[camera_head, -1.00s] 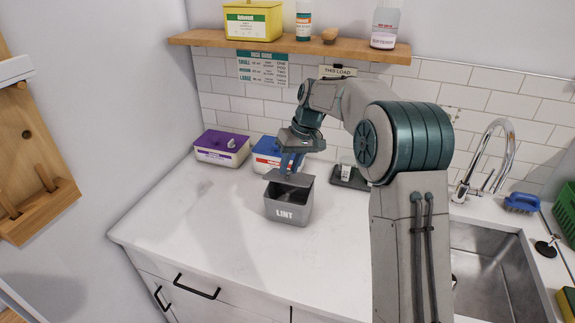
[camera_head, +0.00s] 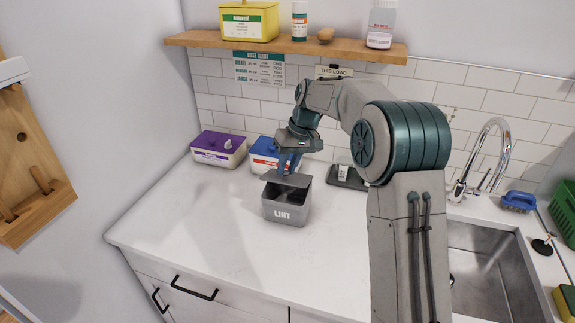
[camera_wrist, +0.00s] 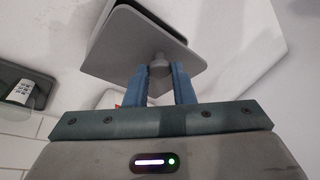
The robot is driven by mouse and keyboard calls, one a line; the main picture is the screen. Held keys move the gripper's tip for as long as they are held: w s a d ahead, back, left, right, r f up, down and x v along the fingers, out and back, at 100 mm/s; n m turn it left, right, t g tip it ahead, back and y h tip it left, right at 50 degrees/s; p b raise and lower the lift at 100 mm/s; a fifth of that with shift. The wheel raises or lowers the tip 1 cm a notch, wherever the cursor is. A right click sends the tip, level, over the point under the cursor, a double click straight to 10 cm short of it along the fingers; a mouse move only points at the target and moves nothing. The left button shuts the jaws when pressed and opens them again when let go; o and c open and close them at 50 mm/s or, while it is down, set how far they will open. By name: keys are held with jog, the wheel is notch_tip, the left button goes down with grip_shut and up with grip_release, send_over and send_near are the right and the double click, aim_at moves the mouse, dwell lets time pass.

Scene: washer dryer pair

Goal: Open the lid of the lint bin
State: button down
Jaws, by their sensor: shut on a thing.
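The lint bin (camera_head: 287,211) is a small grey box marked LINT on the white counter. Its lid (camera_head: 285,180) is tilted up at the back, and the dark inside of the bin shows below and in front of it. In the wrist view the grey lid (camera_wrist: 150,50) has a round knob (camera_wrist: 159,62) near its edge. My gripper (camera_head: 289,163) is above the back of the bin. In the wrist view its blue fingers (camera_wrist: 159,85) are on both sides of the knob, shut on it.
A purple-lidded tub (camera_head: 219,148) and a blue-lidded tub (camera_head: 265,156) stand behind and left of the bin. A dark scale-like pad (camera_head: 347,177) lies behind right. The sink (camera_head: 487,272) is at the right. The counter left of the bin is clear.

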jog(key=c, duration=1.2)
grip_release()
jog(key=v, duration=1.4)
jog(key=shift+b, duration=0.45)
jog(key=shift+a, duration=0.1)
